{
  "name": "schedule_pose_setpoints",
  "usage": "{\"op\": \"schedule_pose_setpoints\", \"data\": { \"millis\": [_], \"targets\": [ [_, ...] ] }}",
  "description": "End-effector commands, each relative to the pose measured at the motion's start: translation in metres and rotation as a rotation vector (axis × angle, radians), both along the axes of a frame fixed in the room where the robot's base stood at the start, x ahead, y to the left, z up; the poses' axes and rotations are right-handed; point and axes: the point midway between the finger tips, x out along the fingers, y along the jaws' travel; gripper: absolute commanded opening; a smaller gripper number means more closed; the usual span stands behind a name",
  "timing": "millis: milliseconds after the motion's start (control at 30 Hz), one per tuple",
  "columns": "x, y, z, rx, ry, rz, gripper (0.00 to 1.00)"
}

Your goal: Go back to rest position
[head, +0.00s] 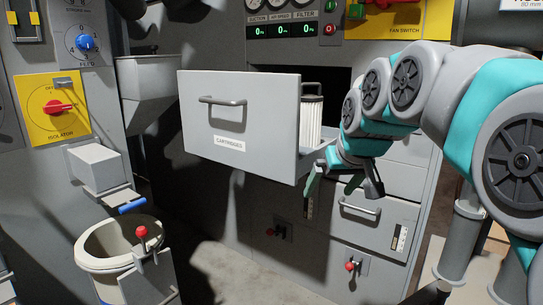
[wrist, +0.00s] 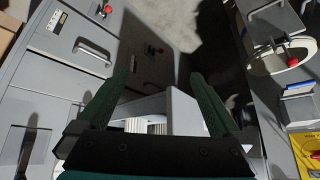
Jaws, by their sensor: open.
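My gripper (head: 342,190) hangs beside the right end of the open drawer, pointing down, with its fingers apart. In the wrist view my gripper (wrist: 160,80) shows two green fingers spread wide with nothing gripped between them. The grey drawer (head: 240,125), labelled "CARTRIDGES", is pulled out from the cabinet. A white pleated cartridge (head: 311,120) stands upright in it behind the front panel. My arm bends in from the right.
Closed drawers (head: 375,215) with handles lie below and right of the open one. A red isolator switch (head: 58,106) is on the left panel. A round bin (head: 90,262) with a red-knobbed lever (head: 142,232) stands at lower left. Bare floor (head: 225,270) lies between.

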Motion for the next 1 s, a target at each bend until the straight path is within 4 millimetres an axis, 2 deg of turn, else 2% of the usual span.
{"op": "schedule_pose_setpoints", "data": {
  "millis": [33, 167, 300, 500, 600, 700, 767, 1000],
  "targets": [
    [-0.024, 0.0, -0.024, -0.009, 0.062, -0.004, 1.0],
    [-0.086, -0.002, -0.081, -0.033, 0.215, -0.02, 1.0],
    [-0.159, -0.008, -0.137, -0.056, 0.381, -0.048, 1.0],
    [-0.264, -0.02, -0.202, -0.088, 0.597, -0.1, 1.0],
    [-0.302, -0.024, -0.223, -0.098, 0.673, -0.121, 1.0],
    [-0.328, -0.026, -0.235, -0.103, 0.724, -0.134, 1.0],
    [-0.336, -0.027, -0.239, -0.105, 0.74, -0.14, 1.0],
    [-0.34, -0.027, -0.241, -0.106, 0.749, -0.143, 1.0]
  ]
}}
